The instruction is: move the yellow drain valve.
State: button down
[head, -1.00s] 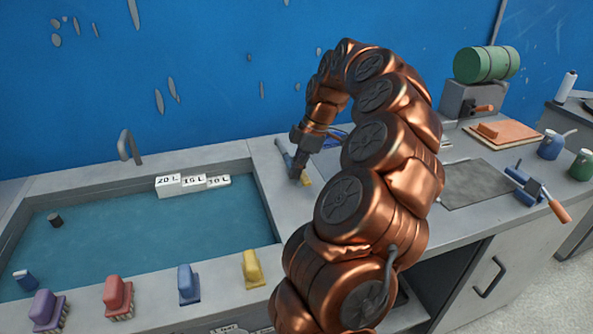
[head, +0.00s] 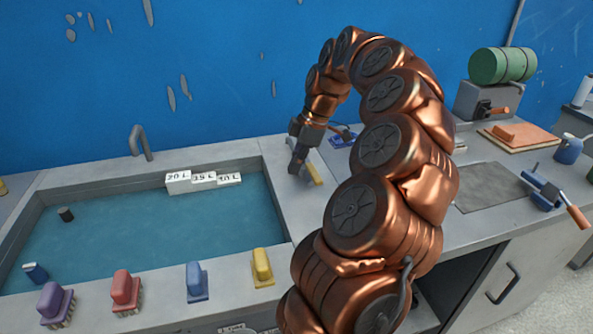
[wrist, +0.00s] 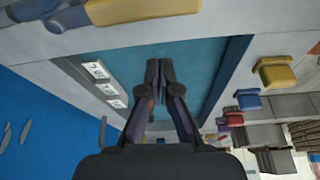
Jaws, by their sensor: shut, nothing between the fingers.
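A yellow bar-shaped handle (head: 316,175), which looks like the drain valve, lies on the grey counter just right of the water basin. In the wrist view the yellow handle (wrist: 145,10) shows at the top edge, with grey and blue parts at its left end; part of it is cut off. My gripper (head: 295,171) points down beside the handle, on its left in the head view. My gripper in the wrist view (wrist: 160,66) has its fingertips together with nothing between them, apart from the handle.
The basin of water (head: 150,235) has white litre-marked blocks (head: 203,180) at its back right and a tap (head: 140,142) behind. Purple, red, blue and yellow (head: 262,268) brush-like pieces line the front rim. A clamp with an orange handle (head: 556,197) is at the right.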

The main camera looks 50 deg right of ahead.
jog(key=v, duration=0.8)
dwell(0.8)
